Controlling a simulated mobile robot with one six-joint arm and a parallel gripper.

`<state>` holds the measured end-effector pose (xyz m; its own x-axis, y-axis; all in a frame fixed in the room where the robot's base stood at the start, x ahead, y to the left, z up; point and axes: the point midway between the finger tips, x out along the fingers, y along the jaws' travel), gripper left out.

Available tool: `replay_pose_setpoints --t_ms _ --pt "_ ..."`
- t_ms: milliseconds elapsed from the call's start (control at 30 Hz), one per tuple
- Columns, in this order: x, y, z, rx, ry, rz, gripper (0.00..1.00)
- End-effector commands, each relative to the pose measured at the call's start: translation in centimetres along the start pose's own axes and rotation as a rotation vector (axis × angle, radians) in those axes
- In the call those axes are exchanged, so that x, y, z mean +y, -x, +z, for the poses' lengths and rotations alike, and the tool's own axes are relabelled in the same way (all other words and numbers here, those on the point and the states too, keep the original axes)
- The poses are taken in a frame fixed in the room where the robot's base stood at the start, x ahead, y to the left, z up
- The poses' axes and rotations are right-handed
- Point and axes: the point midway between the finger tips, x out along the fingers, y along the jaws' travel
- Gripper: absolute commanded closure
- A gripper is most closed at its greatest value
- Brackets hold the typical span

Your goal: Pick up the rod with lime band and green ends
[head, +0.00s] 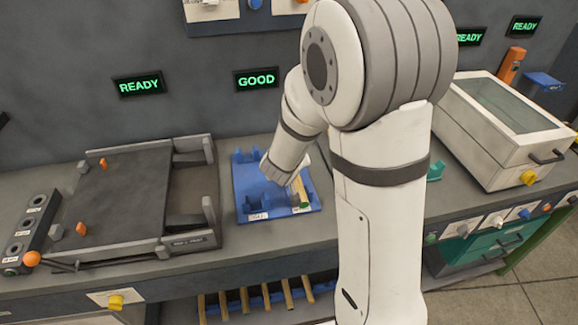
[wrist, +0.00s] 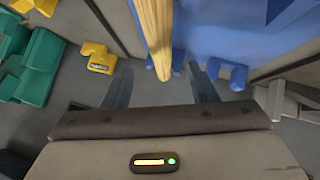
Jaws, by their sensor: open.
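A pale wood rod (head: 301,189) with a green near end lies at the right side of the blue holder (head: 240,187) on the bench. No lime band shows; my arm hides part of the rod. In the wrist view a pale yellow rod (wrist: 152,38) runs down from the top edge, with its near end between the lines of my two fingers. My gripper (wrist: 163,82) is open, its fingers spread on either side of that rod's end and apart from it. The blue holder also shows in the wrist view (wrist: 225,30). In the head view my wrist hangs over the holder.
Several wood rods (head: 265,298) lie on a blue rack below the bench. A dark fixture (head: 125,200) stands left, a lidded white box (head: 500,125) right. Yellow (wrist: 97,58) and teal (wrist: 38,65) blocks show left in the wrist view. Bare bench lies in front of the holder.

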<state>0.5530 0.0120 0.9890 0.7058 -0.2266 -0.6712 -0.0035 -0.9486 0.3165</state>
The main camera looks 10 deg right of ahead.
Motion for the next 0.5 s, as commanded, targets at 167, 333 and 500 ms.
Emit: replay_pose_setpoints --t_ms 167,333,500 --pt "-0.1 -2.4 0.2 -0.001 -0.001 -0.001 0.47" --pt "-0.2 -4.9 0.1 -0.001 -0.001 -0.001 0.47" --pt "-0.2 -5.9 0.0 0.001 -0.001 -0.002 0.47"
